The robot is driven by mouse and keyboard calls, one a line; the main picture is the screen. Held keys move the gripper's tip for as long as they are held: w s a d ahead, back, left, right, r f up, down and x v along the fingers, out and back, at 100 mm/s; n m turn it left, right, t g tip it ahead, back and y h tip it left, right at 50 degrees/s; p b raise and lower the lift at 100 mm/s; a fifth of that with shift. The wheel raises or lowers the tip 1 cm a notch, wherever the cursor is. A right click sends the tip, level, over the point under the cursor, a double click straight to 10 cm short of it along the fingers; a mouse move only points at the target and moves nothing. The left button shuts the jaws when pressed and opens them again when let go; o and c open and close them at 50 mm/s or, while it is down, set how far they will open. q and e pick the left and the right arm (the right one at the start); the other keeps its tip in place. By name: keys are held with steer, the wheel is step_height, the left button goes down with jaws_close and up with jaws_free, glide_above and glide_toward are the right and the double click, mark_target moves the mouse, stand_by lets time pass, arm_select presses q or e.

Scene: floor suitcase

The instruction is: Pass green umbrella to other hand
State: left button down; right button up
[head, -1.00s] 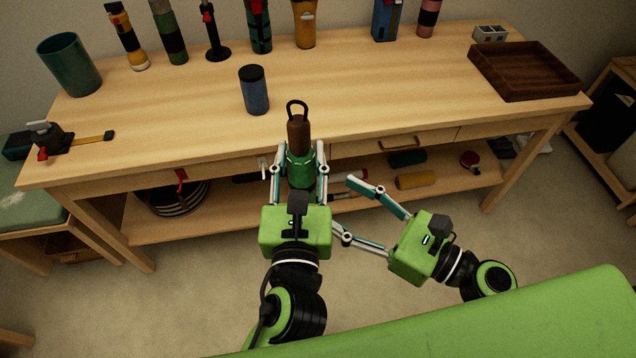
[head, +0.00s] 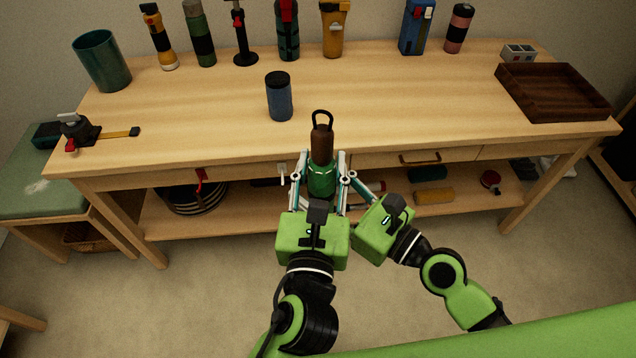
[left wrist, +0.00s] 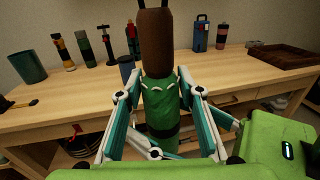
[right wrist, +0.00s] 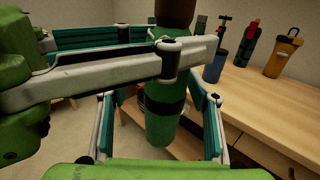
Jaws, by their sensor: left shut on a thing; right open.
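The green umbrella (head: 322,178) is upright, with a brown handle and a dark loop on top. It is in front of the workbench's front edge. My left gripper (head: 318,172) is shut on its upper green part, and the left wrist view shows the fingers on both sides of the umbrella (left wrist: 161,108). My right gripper (right wrist: 160,120) is open, its fingers on either side of the umbrella's lower green body (right wrist: 162,125) in the right wrist view. A left finger crosses in front of the umbrella there. In the head view the right fingers are mostly hidden.
The wooden workbench (head: 200,110) stands just beyond the grippers. A blue canister (head: 279,98) stands near its middle, a dark wooden tray (head: 550,95) at right, a teal cup (head: 102,60) at left. Several bottles and tools line the back. The floor in front is clear.

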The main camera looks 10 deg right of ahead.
steer(key=shift+a, duration=0.1)
steer(key=c, duration=1.4)
arm_select(q)
steer(key=c, duration=1.3)
jaws_free()
steer(key=shift+s, duration=0.1)
